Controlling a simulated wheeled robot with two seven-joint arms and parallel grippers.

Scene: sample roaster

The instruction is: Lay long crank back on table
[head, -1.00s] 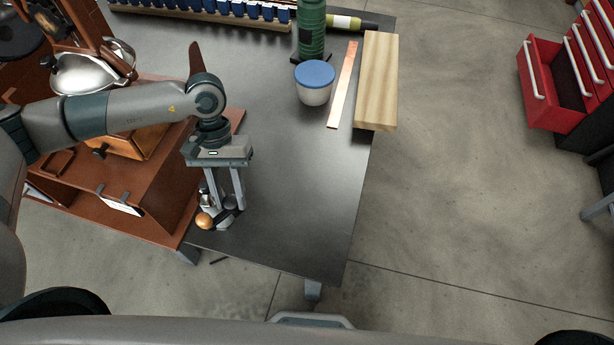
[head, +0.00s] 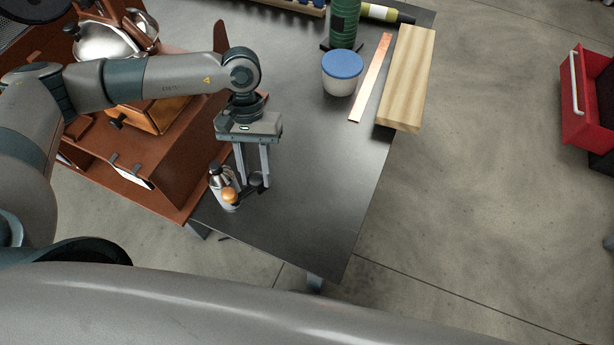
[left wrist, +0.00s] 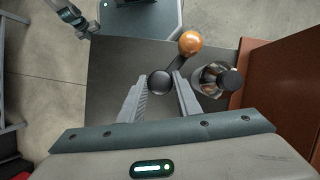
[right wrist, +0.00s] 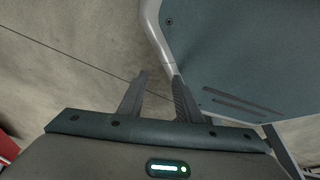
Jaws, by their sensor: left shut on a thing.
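The long crank (head: 244,192) has a dark arm, an orange ball knob (head: 229,196) at one end and a dark round end. My left gripper (head: 256,182) points down at the near left part of the table and is shut on the dark round end. In the left wrist view this dark ball (left wrist: 160,82) sits between the fingertips, and the orange knob (left wrist: 190,42) sticks out beyond them. I cannot tell whether the crank touches the tabletop (head: 300,215). My right gripper (right wrist: 161,78) is open and empty over the floor, seen only in its wrist view.
A silver bottle (head: 218,178) with a dark cap stands close beside the crank; it also shows in the left wrist view (left wrist: 210,80). The brown roaster stand (head: 150,185) is to the left. A blue-lidded tub (head: 341,75), copper strip (head: 371,80) and wood block (head: 408,75) lie farther back. The front right tabletop is clear.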

